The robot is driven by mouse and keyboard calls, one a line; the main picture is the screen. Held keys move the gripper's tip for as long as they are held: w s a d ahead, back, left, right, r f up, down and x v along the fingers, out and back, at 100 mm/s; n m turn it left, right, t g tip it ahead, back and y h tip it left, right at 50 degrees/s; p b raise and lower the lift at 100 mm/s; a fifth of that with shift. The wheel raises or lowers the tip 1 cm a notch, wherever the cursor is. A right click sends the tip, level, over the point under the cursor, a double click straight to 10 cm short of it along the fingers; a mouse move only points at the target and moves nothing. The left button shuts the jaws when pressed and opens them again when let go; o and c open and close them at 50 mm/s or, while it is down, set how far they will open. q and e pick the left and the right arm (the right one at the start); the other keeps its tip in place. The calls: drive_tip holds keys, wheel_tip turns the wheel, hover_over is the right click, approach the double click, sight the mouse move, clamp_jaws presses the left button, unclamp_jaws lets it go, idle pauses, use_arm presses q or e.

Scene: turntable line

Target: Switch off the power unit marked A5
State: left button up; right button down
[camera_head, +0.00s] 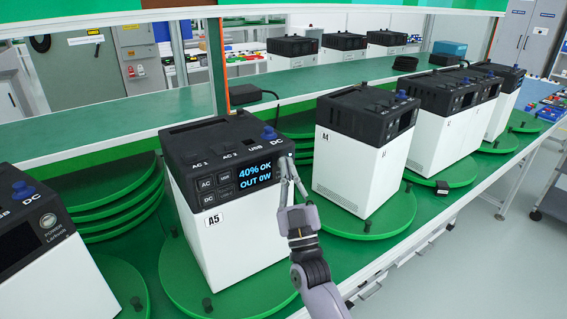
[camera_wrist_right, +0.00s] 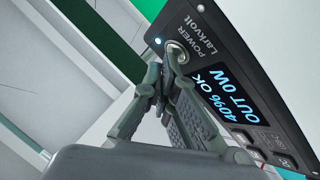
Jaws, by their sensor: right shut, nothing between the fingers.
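The power unit marked A5 (camera_head: 228,200) is a white box with a black top, standing on a green round turntable plate (camera_head: 180,280). Its screen (camera_head: 254,175) is lit and reads "40% OK" and "OUT 0W". My right gripper (camera_head: 287,170) is shut and empty, with its tips at the right end of the unit's black front panel. In the right wrist view, the fingertips (camera_wrist_right: 172,62) are right at the round power button (camera_wrist_right: 178,52) and partly cover it; I cannot tell whether they touch. A small light (camera_wrist_right: 158,41) beside the button glows blue-white. My left gripper is not in view.
The unit marked A4 (camera_head: 349,175) stands to the right, with more units (camera_head: 440,120) beyond it. Another unit (camera_head: 60,275) stands close at the left edge. A small black block (camera_head: 442,187) sits near the bench edge.

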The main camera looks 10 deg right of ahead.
drive_tip(key=shift+w, duration=0.1)
idle(0.5)
drive_tip(key=shift+s+d+p, duration=0.2)
drive_tip(key=shift+s+p, duration=0.15)
drive_tip(key=shift+s, duration=0.4)
drive_tip(key=s, duration=0.1)
drive_tip(key=s+d+p, duration=0.1)
drive_tip(key=s, duration=0.1)
drive_tip(key=s+p, duration=0.1)
drive_tip(key=shift+s+d, duration=0.35)
idle(0.3)
